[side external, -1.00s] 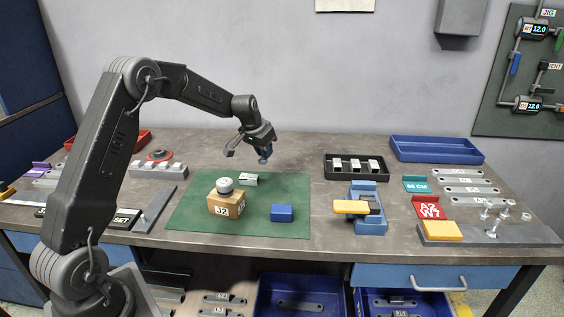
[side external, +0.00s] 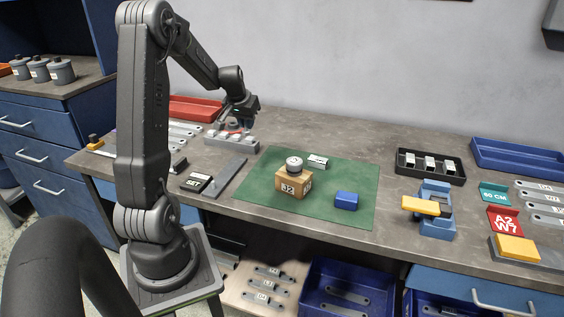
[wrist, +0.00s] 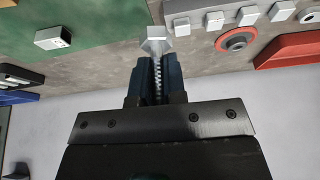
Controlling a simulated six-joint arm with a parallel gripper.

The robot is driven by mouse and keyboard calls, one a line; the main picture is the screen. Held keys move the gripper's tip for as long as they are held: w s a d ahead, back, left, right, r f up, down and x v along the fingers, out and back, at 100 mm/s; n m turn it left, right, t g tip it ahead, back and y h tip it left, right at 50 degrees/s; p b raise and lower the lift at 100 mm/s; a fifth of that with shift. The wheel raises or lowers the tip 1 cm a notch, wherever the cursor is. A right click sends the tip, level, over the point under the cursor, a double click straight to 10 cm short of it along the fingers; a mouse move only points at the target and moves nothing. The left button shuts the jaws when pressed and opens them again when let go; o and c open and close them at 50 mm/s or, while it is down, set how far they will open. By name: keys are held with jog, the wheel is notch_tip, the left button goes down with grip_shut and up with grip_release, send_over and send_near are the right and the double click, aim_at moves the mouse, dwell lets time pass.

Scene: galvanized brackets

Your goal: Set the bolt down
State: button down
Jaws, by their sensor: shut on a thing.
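My gripper (side external: 244,120) is over the back of the bench, near the grey rack with white-topped blocks (side external: 231,140). In the wrist view my gripper (wrist: 156,66) is shut on the bolt (wrist: 157,44). The bolt's silver hex head sticks out past the fingertips, and its threaded shank lies between the dark blue jaws. In the side view the bolt is too small to make out. In the wrist view bare grey bench lies beyond the bolt head, between the green mat (wrist: 85,25) and the rack. I cannot tell how high the bolt is.
A red tray (side external: 190,105) and a red disc (wrist: 236,41) lie close to my gripper. A wooden box (side external: 291,189) with a round-topped part, a blue block (side external: 346,201) and a small labelled block (side external: 317,161) are on the mat. A black tray (side external: 430,176) stands farther right.

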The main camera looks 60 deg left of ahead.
jog(key=w+d+f, duration=0.1)
jog(key=w+f, duration=0.1)
jog(key=w, duration=0.1)
jog(key=w+d+f, duration=0.1)
jog(key=w+f, duration=0.1)
jog(key=w, duration=0.2)
jog(key=w+d+f, duration=0.2)
jog(key=w+f, duration=0.1)
jog(key=shift+w+d, duration=0.1)
jog(key=shift+w, duration=0.05)
jog(key=shift+f, duration=1.95)
jog(key=c, duration=1.2)
grip_release()
jog(key=shift+f, duration=0.15)
